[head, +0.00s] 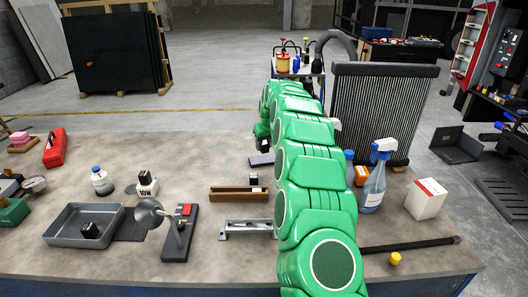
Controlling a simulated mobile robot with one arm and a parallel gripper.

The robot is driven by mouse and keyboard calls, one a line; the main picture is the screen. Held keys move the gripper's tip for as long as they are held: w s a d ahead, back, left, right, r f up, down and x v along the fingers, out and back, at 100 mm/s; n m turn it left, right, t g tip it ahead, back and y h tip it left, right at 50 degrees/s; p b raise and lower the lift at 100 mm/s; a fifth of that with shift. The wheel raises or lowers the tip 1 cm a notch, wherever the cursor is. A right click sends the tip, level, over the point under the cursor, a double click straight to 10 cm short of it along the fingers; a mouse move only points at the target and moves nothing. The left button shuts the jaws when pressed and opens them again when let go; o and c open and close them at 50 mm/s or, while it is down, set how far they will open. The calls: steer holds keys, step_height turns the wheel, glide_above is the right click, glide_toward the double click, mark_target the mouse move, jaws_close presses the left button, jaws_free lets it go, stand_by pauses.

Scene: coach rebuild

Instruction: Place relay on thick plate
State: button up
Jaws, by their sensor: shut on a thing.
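My green arm reaches away from me across the workbench. My gripper (263,139) is at its far end, partly hidden by my own arm links. It is shut on a small dark block with a pale edge, which seems to be the relay (264,147). A flat grey plate (260,160), probably the thick plate, lies on the bench just below the block in the picture. The arm hides its right part. I cannot tell whether the block touches the plate or is above it.
A brown wooden channel (232,193) and a metal bracket (240,228) lie nearer me. A lamp (152,213) and grey tray (62,227) are at left. A spray bottle (374,185), white box (425,200) and radiator (378,105) stand right. The bench's back left-middle is clear.

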mark_target(264, 150)
steer(key=shift+w+f, duration=0.45)
steer(key=shift+f, duration=1.65)
steer(key=shift+f, duration=0.1)
steer(key=o, duration=1)
steer(key=shift+r, duration=0.2)
steer(key=shift+v, duration=6)
